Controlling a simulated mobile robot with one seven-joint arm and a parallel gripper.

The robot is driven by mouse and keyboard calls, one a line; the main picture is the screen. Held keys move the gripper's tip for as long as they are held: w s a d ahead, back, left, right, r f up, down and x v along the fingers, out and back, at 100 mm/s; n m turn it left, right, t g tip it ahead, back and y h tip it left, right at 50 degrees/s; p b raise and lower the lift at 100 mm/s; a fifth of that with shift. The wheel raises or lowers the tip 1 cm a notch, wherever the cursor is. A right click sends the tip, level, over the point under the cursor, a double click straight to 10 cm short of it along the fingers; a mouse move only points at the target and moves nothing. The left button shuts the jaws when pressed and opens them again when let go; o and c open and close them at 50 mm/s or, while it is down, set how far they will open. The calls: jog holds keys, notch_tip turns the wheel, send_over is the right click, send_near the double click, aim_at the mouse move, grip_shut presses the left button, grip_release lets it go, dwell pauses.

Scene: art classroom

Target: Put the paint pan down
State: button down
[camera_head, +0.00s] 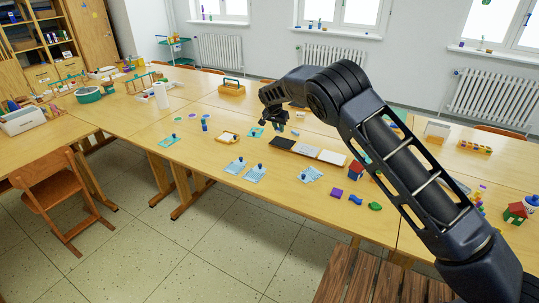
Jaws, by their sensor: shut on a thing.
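My gripper (275,122) hangs above the middle of the long wooden table (215,165), at the end of my dark arm reaching in from the right. It is shut on a small bluish thing at its fingertips, taken to be the paint pan (280,129). The pan is tiny and mostly hidden by the fingers, so its shape and tilt cannot be told. I cannot tell how far it is above the tabletop.
A black, grey and white row of trays (306,150) lies right of my gripper. Blue cards with small dark pieces (235,166) lie nearer the front edge. A wooden tray (227,138) stands left. Bare tabletop shows between them. A chair (55,190) stands at the left.

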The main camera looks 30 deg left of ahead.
aim_at(279, 161)
notch_tip(279, 161, down, 18)
jog(key=shift+r, duration=0.1)
dwell(0.5)
jog(key=c, duration=1.3)
grip_release()
jog(key=v, duration=1.2)
